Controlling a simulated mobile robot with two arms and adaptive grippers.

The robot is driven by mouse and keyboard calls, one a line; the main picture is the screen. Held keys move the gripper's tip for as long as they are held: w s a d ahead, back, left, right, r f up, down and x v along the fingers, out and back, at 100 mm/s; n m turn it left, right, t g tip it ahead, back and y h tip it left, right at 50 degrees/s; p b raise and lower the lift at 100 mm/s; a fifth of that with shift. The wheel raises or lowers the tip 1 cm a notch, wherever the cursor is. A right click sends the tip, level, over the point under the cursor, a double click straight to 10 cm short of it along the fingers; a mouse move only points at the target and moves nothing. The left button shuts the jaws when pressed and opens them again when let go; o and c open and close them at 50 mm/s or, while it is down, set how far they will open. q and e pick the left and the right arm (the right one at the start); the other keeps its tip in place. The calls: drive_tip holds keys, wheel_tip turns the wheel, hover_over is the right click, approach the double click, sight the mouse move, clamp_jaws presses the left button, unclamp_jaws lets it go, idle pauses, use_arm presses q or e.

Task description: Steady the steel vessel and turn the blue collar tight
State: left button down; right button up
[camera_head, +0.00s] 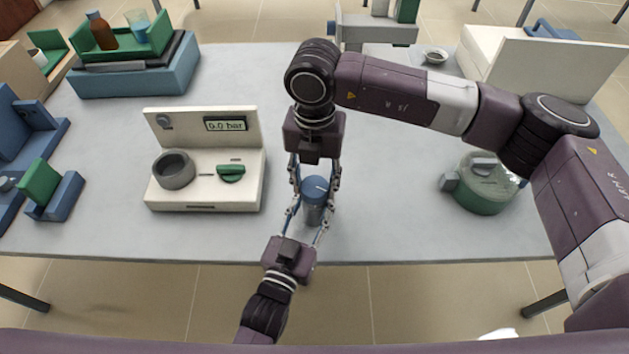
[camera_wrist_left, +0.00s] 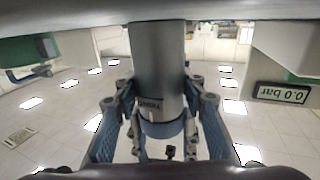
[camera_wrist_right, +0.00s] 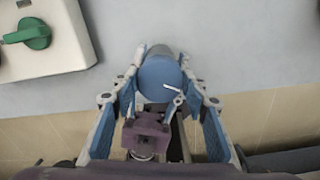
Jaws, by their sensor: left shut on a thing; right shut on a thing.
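The steel vessel stands upright near the front edge of the table, and its grey body shows in the left wrist view (camera_wrist_left: 158,65). The blue collar (camera_head: 315,188) sits on top of it, with a white mark on its top. The fingers hide part of the vessel.
A white device (camera_head: 205,190) with a green knob, a grey ring and a "0.0 bar" display stands left of the vessel. A round green-based glass container (camera_head: 484,190) stands at the right.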

sight(315, 185)
drive_tip(key=m, duration=0.5)
drive_tip(key=shift+w+m, duration=0.15)
drive_tip(key=shift+m, duration=0.15)
drive_tip(key=m, duration=0.5)
use_arm(q)
drive_tip(key=shift+f, duration=0.1)
use_arm(e)
drive_tip(key=shift+d+r+m, duration=0.1)
drive_tip(key=shift+m, duration=0.2)
drive_tip(key=o, duration=1.2)
drive_tip(key=shift+c, duration=0.2)
wheel_tip(315, 185, up, 12)
